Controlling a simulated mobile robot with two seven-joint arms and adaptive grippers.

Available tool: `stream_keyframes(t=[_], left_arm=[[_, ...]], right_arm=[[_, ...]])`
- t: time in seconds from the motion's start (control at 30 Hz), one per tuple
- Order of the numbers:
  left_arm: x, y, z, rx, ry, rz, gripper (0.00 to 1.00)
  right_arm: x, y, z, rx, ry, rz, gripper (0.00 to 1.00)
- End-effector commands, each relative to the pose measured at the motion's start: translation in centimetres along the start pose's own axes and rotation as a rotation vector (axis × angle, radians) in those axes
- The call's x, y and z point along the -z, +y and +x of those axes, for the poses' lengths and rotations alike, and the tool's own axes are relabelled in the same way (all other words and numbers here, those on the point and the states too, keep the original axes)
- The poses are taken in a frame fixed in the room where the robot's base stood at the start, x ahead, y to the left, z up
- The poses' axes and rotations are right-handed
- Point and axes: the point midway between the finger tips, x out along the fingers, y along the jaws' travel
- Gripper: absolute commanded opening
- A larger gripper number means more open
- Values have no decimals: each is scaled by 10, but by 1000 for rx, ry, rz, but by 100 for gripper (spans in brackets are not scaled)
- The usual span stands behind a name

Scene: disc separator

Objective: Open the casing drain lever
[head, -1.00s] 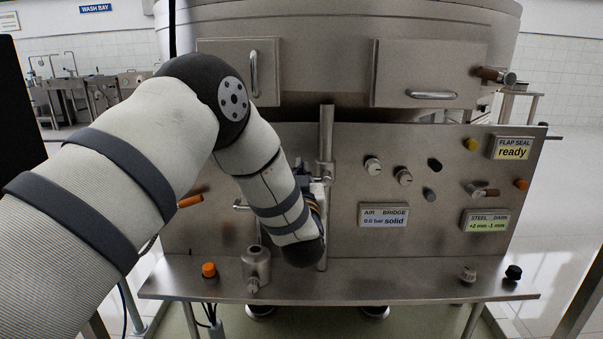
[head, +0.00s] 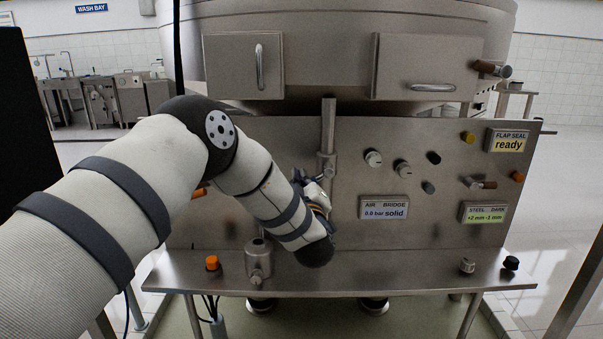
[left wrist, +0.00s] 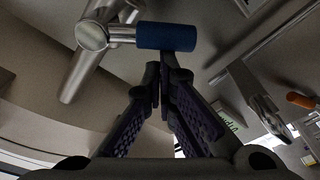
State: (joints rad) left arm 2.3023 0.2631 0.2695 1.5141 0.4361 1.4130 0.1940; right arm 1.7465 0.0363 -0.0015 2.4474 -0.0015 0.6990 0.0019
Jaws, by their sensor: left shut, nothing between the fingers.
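A lever with a blue grip (left wrist: 166,37) sits on a metal pipe valve (left wrist: 92,35) in the left wrist view. No label on it is readable. My left gripper (left wrist: 158,78) is shut and empty, its fingertips just below the blue grip in that picture. Whether they touch it I cannot tell. In the head view my left gripper (head: 302,177) is beside the lower end of the vertical pipe (head: 328,135), partly behind my forearm. The blue grip is hidden there. My right gripper is out of view.
An orange-handled lever (head: 199,194) is partly behind my arm. A steel shelf (head: 400,280) juts out below, with a small metal fitting (head: 258,262) and an orange button (head: 212,263).

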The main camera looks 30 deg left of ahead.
Motion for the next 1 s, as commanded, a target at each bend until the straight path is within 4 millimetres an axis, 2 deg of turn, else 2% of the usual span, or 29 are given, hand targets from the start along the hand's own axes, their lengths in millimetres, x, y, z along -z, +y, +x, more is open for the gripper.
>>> stream_keyframes(t=[0.3,0.7,0.9,1.0], left_arm=[[-19,-10,-3,44,-3,-294,0],[-40,-12,-6,91,-3,-639,0],[-47,-11,-7,109,-3,-762,0],[-50,-10,-8,107,-3,-758,0]], right_arm=[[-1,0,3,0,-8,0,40],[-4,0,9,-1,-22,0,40],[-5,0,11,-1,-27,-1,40],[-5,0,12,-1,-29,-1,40]])
